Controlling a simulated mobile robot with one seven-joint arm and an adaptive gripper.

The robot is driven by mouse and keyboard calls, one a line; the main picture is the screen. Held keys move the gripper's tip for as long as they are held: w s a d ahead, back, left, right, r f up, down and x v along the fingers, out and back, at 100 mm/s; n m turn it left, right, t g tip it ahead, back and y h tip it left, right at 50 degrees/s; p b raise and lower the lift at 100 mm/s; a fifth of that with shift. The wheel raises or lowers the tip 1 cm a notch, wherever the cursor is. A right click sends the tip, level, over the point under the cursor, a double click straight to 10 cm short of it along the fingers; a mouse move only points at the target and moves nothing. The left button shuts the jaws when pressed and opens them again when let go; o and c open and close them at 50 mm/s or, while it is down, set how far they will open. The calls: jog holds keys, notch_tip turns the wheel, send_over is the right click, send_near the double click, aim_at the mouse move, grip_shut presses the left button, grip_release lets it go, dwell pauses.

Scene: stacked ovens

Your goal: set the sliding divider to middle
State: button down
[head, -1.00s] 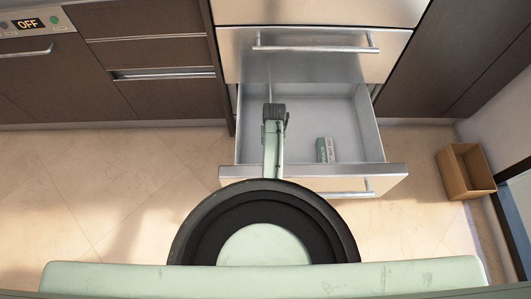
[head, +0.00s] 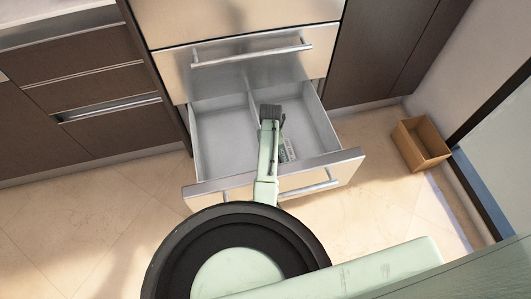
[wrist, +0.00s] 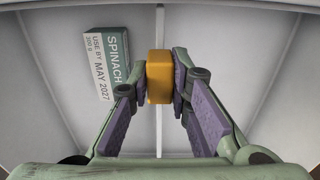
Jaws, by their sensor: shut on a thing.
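The sliding divider (head: 253,98) is a thin pale upright panel inside the open metal drawer (head: 222,135). It runs from the back towards the front, about midway between the side walls. In the wrist view the divider (wrist: 159,28) shows as a light strip with an orange handle block (wrist: 159,77) on it. My gripper (wrist: 160,80) is shut on this block, a purple-padded finger on each side. In the head view my gripper (head: 271,112) is over the drawer and hides the block and part of the divider.
A green and white spinach packet (head: 287,150) lies in the right compartment in the head view; it is left of the divider in the wrist view (wrist: 106,62). The left compartment looks empty. A brown open box (head: 424,145) stands on the floor at right.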

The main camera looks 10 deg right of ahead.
jog(key=shift+d, duration=0.25)
jog(key=c, duration=1.5)
grip_release()
jog(key=shift+r, duration=0.25)
notch_tip(320, 180, up, 12)
jog(key=shift+f, duration=0.25)
